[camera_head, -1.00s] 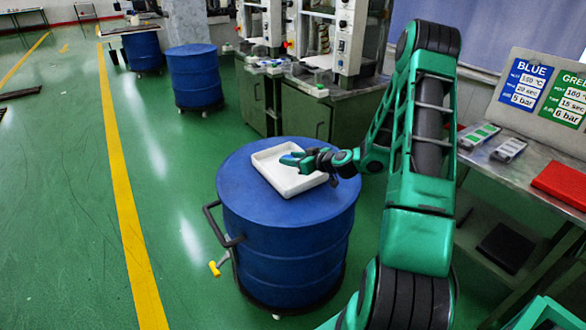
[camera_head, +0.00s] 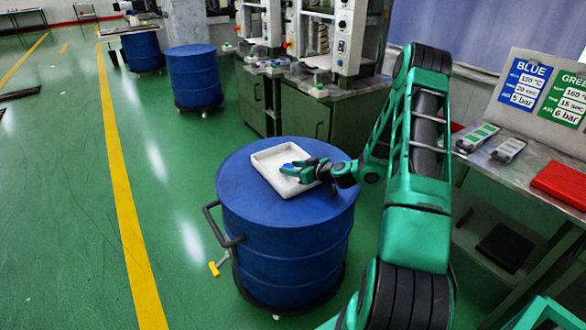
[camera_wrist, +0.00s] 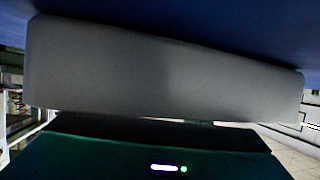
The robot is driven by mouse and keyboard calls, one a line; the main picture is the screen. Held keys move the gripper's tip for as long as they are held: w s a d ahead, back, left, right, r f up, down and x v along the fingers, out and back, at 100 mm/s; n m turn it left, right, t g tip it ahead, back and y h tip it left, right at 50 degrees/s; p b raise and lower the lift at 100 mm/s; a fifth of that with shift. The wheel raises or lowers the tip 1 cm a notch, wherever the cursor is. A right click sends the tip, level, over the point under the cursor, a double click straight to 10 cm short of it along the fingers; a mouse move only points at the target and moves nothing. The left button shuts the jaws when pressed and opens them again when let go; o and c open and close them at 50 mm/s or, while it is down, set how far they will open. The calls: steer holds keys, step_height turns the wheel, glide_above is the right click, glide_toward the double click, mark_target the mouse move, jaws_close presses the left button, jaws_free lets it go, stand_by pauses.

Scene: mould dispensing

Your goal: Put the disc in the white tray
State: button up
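The white tray (camera_head: 262,157) lies on top of a blue drum, open side up. My gripper (camera_head: 289,168) is low over the right part of the tray, its fingers pointing left. The small blue disc (camera_head: 289,166) shows between the green fingers, which appear closed around it. The fingers partly hide it, and I cannot tell whether it touches the tray floor. In the wrist view the tray's pale outer wall (camera_wrist: 160,75) fills the middle, above my green gripper body. The fingertips and the disc are hidden there.
The blue drum (camera_head: 285,235) has a dark side handle (camera_head: 216,226). Machines on a green cabinet (camera_head: 310,115) stand behind it. At right, a metal bench holds a red item (camera_head: 562,184) and signs marked BLUE and GREEN. The floor at left is mostly free.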

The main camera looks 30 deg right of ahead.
steer(key=shift+o, duration=0.9)
